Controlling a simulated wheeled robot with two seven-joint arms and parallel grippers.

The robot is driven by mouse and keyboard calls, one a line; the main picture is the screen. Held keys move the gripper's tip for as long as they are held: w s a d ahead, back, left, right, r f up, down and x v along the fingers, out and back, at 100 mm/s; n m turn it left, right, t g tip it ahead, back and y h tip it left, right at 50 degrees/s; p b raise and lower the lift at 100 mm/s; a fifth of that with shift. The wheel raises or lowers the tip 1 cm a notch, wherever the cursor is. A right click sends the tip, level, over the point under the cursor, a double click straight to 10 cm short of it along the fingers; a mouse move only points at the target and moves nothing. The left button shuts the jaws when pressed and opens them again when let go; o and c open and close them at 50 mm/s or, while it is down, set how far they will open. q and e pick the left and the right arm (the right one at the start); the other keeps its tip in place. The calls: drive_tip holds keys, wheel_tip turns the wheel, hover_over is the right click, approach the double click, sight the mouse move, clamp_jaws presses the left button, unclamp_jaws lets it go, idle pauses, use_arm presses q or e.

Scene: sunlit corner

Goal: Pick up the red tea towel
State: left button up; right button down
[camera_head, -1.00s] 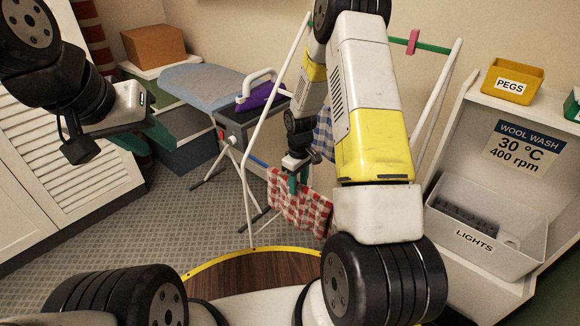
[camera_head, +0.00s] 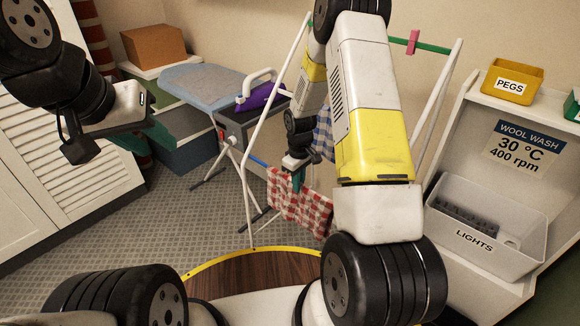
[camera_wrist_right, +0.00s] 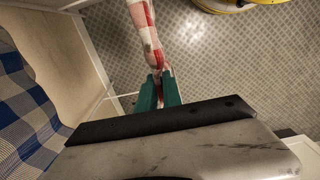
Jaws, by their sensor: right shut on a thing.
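The red tea towel (camera_head: 299,207) is red and white checked and hangs over a low rail of the white drying rack (camera_head: 254,125) in the head view. My right gripper (camera_head: 298,180) is at the towel's upper edge. In the right wrist view its green fingers (camera_wrist_right: 158,92) are shut on the towel (camera_wrist_right: 143,30), which runs away from them as a narrow strip. My arm hides part of the rack and the towel's right side.
A blue checked cloth (camera_head: 323,133) hangs behind my right arm, and shows at left in the wrist view (camera_wrist_right: 28,125). An ironing board (camera_head: 200,83) with a purple iron (camera_head: 261,96) stands behind the rack. A LIGHTS bin (camera_head: 485,230) and PEGS box (camera_head: 512,82) are at right.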

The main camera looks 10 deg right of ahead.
wheel_tip(320, 180, up, 7)
idle(0.3)
